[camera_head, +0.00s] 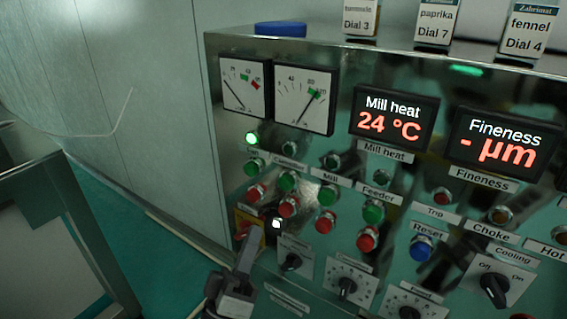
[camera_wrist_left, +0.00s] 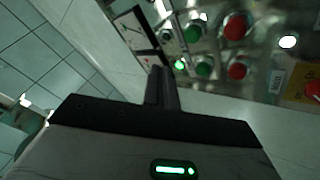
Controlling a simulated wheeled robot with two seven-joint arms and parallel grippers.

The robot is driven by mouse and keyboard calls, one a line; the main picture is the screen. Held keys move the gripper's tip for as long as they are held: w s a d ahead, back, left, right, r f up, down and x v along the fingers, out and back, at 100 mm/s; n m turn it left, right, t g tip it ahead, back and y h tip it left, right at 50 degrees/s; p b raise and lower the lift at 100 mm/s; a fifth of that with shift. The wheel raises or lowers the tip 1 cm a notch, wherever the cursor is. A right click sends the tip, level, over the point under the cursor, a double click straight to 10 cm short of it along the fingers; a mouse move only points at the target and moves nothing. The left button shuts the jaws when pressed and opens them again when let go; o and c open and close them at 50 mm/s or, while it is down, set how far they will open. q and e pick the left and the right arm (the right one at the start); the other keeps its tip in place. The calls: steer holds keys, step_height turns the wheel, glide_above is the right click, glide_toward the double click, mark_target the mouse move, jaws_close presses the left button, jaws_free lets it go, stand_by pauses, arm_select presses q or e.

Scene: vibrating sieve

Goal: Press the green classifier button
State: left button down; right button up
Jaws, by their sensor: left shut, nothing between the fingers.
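The green classifier button (camera_head: 288,181) is in the second column from the left on the steel panel, under a hard-to-read label. Its lamp (camera_head: 290,149) is dark and a red button (camera_head: 289,206) sits below it. In the left wrist view the same green button (camera_wrist_left: 193,33) is above and right of my fingertips. My left gripper (camera_head: 250,243) is shut and empty, in front of the panel's lower left part, below the button in the picture. In the wrist view its fingers (camera_wrist_left: 161,72) point up, apart from the button. My right gripper is not in view.
The leftmost column has a lit green lamp (camera_head: 252,138), a green button (camera_head: 254,167) and a red one. Mill (camera_head: 327,194) and feeder (camera_head: 373,211) green buttons are to the right. A yellow plate with a red knob (camera_wrist_left: 313,91) is close by. Free floor (camera_head: 105,205) shows left.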

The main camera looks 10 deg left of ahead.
mark_target(286, 183)
arm_select(q)
steer(key=shift+w+a+r+n+t+y, duration=0.1)
steer(key=shift+a+r+n+t+y, duration=0.7)
steer(key=shift+r+n+y, duration=0.2)
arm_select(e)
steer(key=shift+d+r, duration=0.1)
arm_select(q)
steer(key=w+d+b, duration=0.3)
steer(key=w, duration=0.5)
steer(key=shift+w, duration=0.15)
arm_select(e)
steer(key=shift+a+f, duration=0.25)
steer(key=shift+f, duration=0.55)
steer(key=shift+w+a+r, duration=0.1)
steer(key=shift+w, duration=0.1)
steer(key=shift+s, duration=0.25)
arm_select(q)
steer(key=shift+w+b, duration=0.15)
steer(key=shift+b, duration=0.25)
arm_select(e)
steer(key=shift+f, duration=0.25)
